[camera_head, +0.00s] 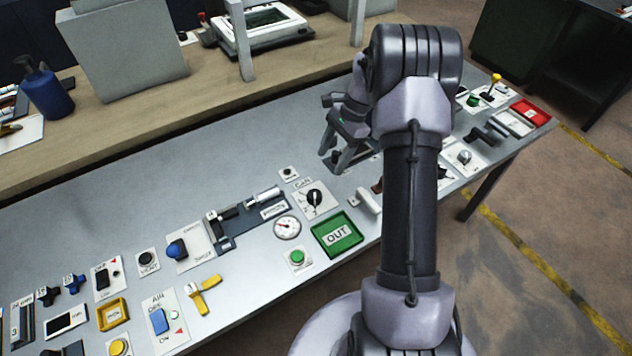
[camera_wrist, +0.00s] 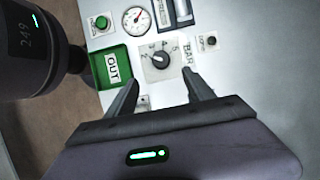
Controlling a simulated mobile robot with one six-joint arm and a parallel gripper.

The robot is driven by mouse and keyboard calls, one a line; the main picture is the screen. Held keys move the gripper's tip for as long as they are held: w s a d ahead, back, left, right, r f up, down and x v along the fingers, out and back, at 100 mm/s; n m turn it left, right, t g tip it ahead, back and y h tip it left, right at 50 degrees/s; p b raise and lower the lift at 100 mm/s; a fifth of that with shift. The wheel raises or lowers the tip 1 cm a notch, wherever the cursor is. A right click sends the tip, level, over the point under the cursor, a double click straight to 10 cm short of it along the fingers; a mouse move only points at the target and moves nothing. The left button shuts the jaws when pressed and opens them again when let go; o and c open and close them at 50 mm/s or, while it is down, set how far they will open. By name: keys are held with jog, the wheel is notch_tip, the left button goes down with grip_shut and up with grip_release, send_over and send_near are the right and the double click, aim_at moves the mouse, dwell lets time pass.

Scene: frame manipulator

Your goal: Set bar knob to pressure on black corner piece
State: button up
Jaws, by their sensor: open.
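The bar knob is a black round knob (camera_wrist: 160,60) on a light plate marked BAR, with small numbers around it. In the head view it (camera_head: 315,198) stands upright on the grey bench, between the gauge and my arm. Its exact setting is too small to read. My gripper (camera_wrist: 161,82) is open and empty, its two fingers apart and pointing toward the knob's plate without touching the knob. In the head view my gripper (camera_head: 340,148) hangs above the bench, behind and right of the knob. A dark L-shaped piece (camera_head: 228,240) lies left of the knob; its pressure marking is not readable.
A round gauge (camera_head: 287,227), a green OUT tray (camera_head: 337,235) and a green button (camera_head: 297,257) sit close to the knob. A small black knob plate (camera_wrist: 208,41) is beside it. The bench's rear left surface is clear.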

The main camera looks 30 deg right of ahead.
aim_at(315, 194)
jog(key=b+x, duration=0.3)
jog(key=x, duration=1)
jog(key=shift+w+b, duration=0.1)
jog(key=shift+b, duration=0.25)
jog(key=shift+c, duration=0.2)
grip_shut()
